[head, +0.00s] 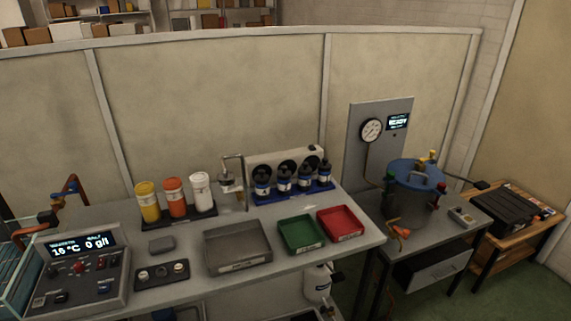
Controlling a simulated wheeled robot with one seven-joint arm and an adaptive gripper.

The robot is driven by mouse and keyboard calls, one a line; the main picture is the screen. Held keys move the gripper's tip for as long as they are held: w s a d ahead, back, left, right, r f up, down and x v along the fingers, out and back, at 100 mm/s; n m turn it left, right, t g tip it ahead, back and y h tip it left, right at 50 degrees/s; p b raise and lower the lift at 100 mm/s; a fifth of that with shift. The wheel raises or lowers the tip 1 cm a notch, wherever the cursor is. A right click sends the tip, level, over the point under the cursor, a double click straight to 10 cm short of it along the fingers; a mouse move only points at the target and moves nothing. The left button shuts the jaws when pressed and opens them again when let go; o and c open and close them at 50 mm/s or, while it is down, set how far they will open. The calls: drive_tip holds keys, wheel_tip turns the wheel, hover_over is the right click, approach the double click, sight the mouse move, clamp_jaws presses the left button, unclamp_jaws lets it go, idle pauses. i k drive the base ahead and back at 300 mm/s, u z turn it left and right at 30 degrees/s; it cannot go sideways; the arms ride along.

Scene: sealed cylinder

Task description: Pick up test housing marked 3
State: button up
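No number 3 can be read on anything at this size, so I cannot tell which thing is the test housing marked 3. Small round pieces sit on a dark flat holder (150,284) at the front of the grey bench. A small grey block (161,245) lies just behind that holder. Several dark bottle-like items with pale labels stand in a blue rack (296,195) at the back of the bench. My gripper is not in view.
A grey tray (238,265), green tray (302,250) and red tray (341,237) lie on the bench. A control box (80,290) stands left. Yellow, orange and white bottles (174,212) stand behind. A blue-lidded vessel (416,175) stands right.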

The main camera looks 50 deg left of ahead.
sight(305, 172)
drive_tip(key=k, duration=0.45)
drive_tip(key=u, duration=1.9)
drive_tip(key=i, duration=0.1)
drive_tip(key=z, duration=0.2)
